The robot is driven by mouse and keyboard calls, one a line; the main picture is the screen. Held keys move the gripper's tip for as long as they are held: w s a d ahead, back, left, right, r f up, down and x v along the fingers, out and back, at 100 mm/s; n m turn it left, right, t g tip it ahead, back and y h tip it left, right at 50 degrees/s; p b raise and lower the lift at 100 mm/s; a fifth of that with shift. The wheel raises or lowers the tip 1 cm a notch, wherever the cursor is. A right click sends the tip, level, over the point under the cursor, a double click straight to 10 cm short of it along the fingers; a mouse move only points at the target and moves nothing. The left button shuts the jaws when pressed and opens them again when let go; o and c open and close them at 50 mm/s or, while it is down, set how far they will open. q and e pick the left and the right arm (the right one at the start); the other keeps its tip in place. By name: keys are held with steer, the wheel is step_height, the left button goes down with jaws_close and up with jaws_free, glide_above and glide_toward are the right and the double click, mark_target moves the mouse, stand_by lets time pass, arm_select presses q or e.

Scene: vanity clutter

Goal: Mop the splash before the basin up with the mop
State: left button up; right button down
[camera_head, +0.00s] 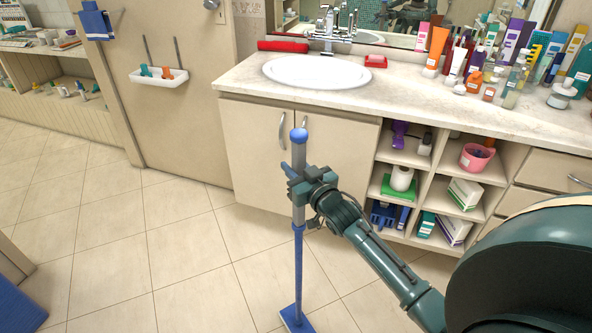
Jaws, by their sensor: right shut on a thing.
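The mop stands almost upright in front of the vanity. It has a blue knob on top, a grey grip, a blue shaft (298,265) and a flat blue head (297,320) low at the bottom edge of the picture. My right gripper (300,186) is shut on the grey grip. The white basin (318,72) is set in the counter behind the mop. I cannot make out a splash on the visible tiles; part of the floor is hidden by the mop and my right arm. My left gripper is not in view.
The vanity counter (240,76) carries many bottles and tubes at the right. Below are closed doors (255,150) and open shelves with boxes. A door with a white caddy (158,78) stands at the left. The tiled floor (150,240) at left is clear.

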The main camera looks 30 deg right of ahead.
step_height(320, 180, up, 2)
steer(key=shift+r+p, duration=0.15)
steer(key=shift+p, duration=0.35)
steer(key=shift+a, duration=0.1)
stand_by(0.4)
steer(key=shift+a+r, duration=0.2)
steer(key=shift+r, duration=0.05)
steer(key=s+a+r, duration=0.4)
steer(key=a+r, duration=0.1)
steer(key=r, duration=0.4)
steer(key=s+a+r, duration=0.5)
steer(key=a+r, duration=0.1)
steer(key=r, duration=0.3)
steer(key=shift+s+a+r+h, duration=0.2)
steer(key=shift+s+r+h, duration=0.05)
steer(key=shift+h, duration=0.05)
steer(key=shift+w+f, duration=0.1)
